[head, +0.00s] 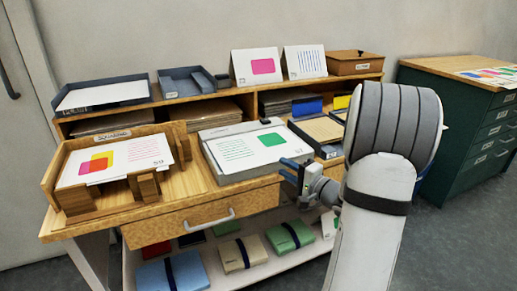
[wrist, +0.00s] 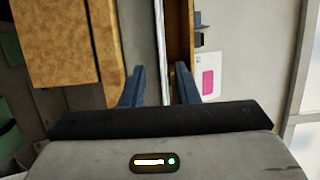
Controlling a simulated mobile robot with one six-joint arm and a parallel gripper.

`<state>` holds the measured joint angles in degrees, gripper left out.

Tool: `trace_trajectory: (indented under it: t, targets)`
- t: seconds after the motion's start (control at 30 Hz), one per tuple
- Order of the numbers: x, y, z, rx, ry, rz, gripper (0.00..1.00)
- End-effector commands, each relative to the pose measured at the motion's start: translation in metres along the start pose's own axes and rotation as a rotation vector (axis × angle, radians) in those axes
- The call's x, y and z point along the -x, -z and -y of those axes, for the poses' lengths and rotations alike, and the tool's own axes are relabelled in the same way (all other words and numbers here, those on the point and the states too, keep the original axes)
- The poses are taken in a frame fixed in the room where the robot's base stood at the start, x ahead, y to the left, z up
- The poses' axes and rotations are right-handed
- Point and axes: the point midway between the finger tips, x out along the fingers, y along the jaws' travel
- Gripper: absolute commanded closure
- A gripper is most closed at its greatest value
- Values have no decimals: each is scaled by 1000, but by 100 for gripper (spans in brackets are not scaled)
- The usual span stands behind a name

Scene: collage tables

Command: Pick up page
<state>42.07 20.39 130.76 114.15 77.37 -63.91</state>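One page (head: 254,145), white with a green square and green lines, lies on a grey box at the middle of the desk. Another page (head: 115,160), with pink and yellow shapes, lies in the wooden tray at the left. My gripper (head: 292,172) is at the right front corner of the grey box, its blue fingers apart. In the wrist view, a thin pale strip (wrist: 161,45) shows edge-on between the open fingers. I cannot tell whether it is the page's edge or whether a finger touches it.
The wooden tray (head: 52,180) has raised walls and blocks. Two cards, one with a pink shape (head: 256,66), stand on the shelf behind. A wooden box (head: 355,63) sits at the back right. Below, a lower shelf holds folders (head: 238,254). A green cabinet (head: 440,120) stands right.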

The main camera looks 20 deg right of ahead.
Motion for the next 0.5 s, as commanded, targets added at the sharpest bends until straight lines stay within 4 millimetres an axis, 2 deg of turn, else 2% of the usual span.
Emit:
trace_trajectory:
  t: [0.1, 0.2, 0.43, 0.5]
  targets:
    - [-18, -1, 0, 1, 0, 3, 72]
    - [-26, 0, 0, -1, -1, 2, 72]
    - [-27, 0, 0, -1, -1, 0, 72]
    - [-27, 0, 0, -1, -1, 0, 76]
